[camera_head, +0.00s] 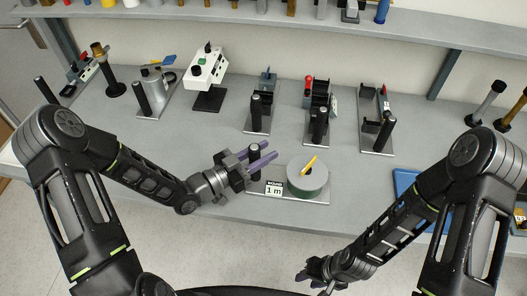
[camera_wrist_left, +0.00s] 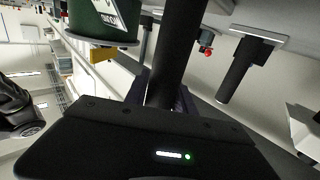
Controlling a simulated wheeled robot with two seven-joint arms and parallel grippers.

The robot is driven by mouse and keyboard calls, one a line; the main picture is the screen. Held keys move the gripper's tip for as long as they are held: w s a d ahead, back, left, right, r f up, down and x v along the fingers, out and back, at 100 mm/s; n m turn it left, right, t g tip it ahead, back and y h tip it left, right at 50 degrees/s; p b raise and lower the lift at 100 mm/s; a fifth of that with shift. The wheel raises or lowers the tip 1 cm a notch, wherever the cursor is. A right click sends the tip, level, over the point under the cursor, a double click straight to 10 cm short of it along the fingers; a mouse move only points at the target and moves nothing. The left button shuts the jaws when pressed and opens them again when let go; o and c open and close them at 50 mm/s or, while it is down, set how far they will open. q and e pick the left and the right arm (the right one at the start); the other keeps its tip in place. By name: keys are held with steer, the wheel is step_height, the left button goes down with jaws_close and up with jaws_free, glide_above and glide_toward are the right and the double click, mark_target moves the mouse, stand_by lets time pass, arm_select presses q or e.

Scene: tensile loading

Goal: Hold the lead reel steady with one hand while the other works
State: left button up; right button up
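The lead reel (camera_head: 308,178) is a grey-green drum with a yellow piece on top. It sits on a flat plate near the bench's front edge, behind a "1 m" label. A black upright post (camera_head: 255,151) stands at the plate's left end. My left gripper (camera_head: 265,154) has its purple fingers on both sides of this post, seemingly closed on it. The left wrist view shows the post (camera_wrist_left: 180,50) between the fingers and the green reel (camera_wrist_left: 95,22) beside it. My right gripper (camera_head: 312,272) is low in front of the bench, away from the reel; its finger opening is unclear.
Several fixtures with black posts stand behind the reel, including a white box on a stand (camera_head: 206,66) and a red-knobbed device (camera_head: 317,110). A blue tray (camera_head: 405,183) lies at right, partly behind my right arm. The bench between reel and tray is clear.

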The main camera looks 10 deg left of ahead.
arm_select(q)
jaws_close()
stand_by(0.9)
